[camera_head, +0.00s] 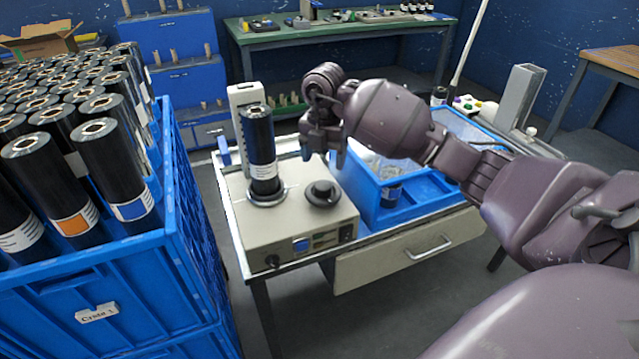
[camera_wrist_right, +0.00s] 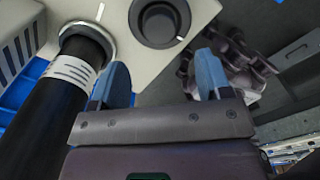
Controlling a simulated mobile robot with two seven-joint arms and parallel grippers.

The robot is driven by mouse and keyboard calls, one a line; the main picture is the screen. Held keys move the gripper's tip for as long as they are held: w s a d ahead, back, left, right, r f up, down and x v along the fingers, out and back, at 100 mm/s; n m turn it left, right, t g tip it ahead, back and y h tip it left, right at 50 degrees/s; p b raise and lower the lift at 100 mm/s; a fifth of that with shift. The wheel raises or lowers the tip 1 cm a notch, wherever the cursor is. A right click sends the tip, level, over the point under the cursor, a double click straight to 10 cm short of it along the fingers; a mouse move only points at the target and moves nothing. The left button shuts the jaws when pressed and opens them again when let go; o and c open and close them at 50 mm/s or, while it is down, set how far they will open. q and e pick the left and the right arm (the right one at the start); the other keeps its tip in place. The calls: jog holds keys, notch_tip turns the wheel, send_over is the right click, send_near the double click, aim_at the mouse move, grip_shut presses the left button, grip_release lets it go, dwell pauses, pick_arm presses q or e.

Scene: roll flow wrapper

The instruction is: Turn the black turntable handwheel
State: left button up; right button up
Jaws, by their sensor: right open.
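The black turntable handwheel (camera_head: 322,193) sits on the top of the beige wrapper machine (camera_head: 290,235), right of an upright black roll (camera_head: 258,150). The black roll (camera_wrist_right: 60,95) stands close to the left finger in the wrist view. My left gripper is not in view.
A blue crate (camera_head: 110,290) full of black rolls stands at the left. A blue bin (camera_head: 420,195) lies just right of the machine on the same table. A green workbench (camera_head: 340,30) is at the back.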

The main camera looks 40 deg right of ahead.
aim_at(324, 185)
notch_tip(324, 185, down, 6)
jog(key=shift+f+b, duration=0.1)
jog(key=shift+b, duration=0.4)
jog(key=shift+f, duration=0.8)
jog(key=shift+c, duration=0.3)
jog(key=c, duration=0.9)
jog(key=shift+o, duration=0.2)
